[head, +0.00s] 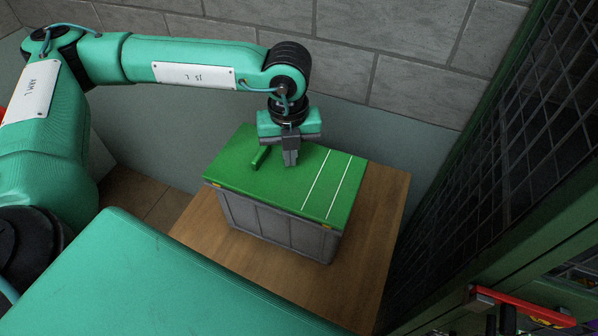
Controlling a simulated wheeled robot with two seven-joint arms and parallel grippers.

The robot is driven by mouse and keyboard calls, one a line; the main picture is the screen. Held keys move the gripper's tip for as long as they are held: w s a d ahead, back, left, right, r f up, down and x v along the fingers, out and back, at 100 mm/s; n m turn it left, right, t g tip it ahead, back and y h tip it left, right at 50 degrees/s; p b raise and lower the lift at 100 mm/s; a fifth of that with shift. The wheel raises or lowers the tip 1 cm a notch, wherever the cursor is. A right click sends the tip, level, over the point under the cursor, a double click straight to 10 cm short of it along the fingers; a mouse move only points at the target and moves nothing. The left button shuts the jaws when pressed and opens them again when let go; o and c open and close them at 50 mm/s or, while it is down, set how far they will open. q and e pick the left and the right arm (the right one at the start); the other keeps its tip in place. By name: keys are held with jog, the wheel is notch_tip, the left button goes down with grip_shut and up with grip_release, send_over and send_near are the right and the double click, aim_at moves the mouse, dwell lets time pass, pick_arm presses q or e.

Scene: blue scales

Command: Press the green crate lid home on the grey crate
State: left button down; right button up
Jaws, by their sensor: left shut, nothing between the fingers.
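The green crate lid (240,175) lies over the top of the grey crate (275,225), which stands on a wooden table. The lid has two white stripes on its right part and a raised green handle left of its middle. Small orange pieces show at the lid's front edge. Whether the lid is fully seated I cannot tell. My left gripper (291,160) points down over the lid, right of the handle, with its fingers shut and empty. Its tips are at or just above the lid; contact is unclear. My right gripper is not in view.
The wooden table (375,215) has bare room right of and in front of the crate. A grey block wall (420,60) stands behind. A dark mesh fence (500,130) with green posts rises on the right. A red-topped object (520,305) is at the lower right.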

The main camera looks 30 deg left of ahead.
aim_at(290, 169)
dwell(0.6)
pick_arm(q)
jog(key=shift+f+b, duration=0.9)
jog(key=shift+b, duration=0.1)
dwell(1.0)
dwell(0.5)
jog(key=shift+r, duration=0.85)
notch_tip(290, 169, up, 7)
jog(key=p, duration=0.2)
jog(key=shift+r, duration=0.15)
